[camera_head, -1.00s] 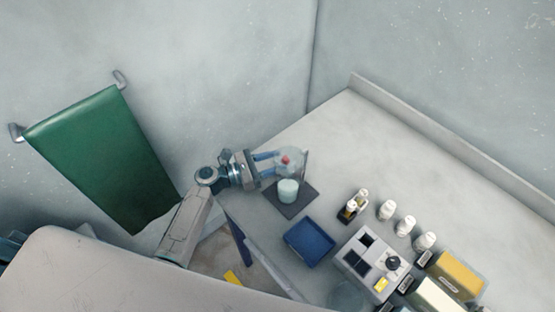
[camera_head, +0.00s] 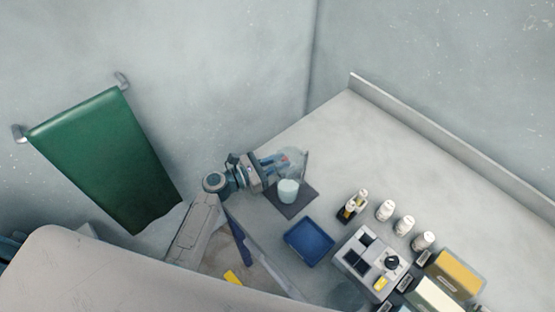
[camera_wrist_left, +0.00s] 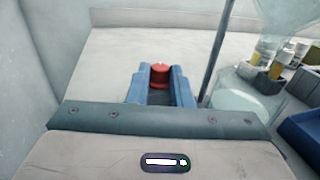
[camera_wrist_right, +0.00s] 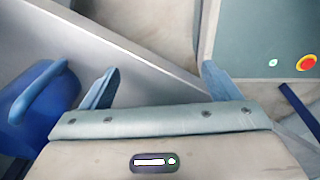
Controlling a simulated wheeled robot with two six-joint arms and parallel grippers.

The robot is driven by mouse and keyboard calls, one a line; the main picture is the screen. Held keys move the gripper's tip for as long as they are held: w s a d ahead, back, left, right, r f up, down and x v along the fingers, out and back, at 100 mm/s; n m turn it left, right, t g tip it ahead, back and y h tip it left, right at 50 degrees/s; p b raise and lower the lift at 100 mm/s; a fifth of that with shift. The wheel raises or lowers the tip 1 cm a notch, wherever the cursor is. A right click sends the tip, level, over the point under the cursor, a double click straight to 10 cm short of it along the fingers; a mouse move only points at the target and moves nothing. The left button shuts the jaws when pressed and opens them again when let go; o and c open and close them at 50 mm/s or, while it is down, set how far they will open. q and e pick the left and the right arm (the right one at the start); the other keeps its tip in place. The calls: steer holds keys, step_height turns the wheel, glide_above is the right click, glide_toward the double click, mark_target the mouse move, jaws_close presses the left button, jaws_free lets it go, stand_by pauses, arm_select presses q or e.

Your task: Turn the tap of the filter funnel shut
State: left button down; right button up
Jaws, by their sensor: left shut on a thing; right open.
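The filter funnel (camera_head: 298,157) is clear and stands at the table's left edge on a stand with a thin rod (camera_wrist_left: 214,55) and a dark base (camera_head: 305,200). A whitish beaker (camera_head: 288,191) stands below it. My left gripper (camera_head: 281,161) reaches in from the left at the funnel's height. In the left wrist view the red tap (camera_wrist_left: 160,74) sits between its blue fingers, which are shut on it. The tap is mostly hidden in the head view. My right gripper (camera_wrist_right: 157,85) is open and empty, away from the funnel.
A blue tray (camera_head: 309,243) lies in front of the stand. To its right are a small bottle holder (camera_head: 352,207), several white bottles (camera_head: 404,226), a grey device (camera_head: 370,262) and a yellow box (camera_head: 457,273). The table behind is clear. A green cloth (camera_head: 105,160) hangs on the wall.

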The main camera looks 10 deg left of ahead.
arm_select(q)
steer(key=shift+s+d+n+t+y, duration=0.1)
steer(key=shift+n+t+y, duration=0.8)
steer(key=shift+t+y, duration=0.1)
steer(key=c, duration=1.3)
jaws_free()
steer(key=b+v, duration=0.1)
steer(key=v, duration=1)
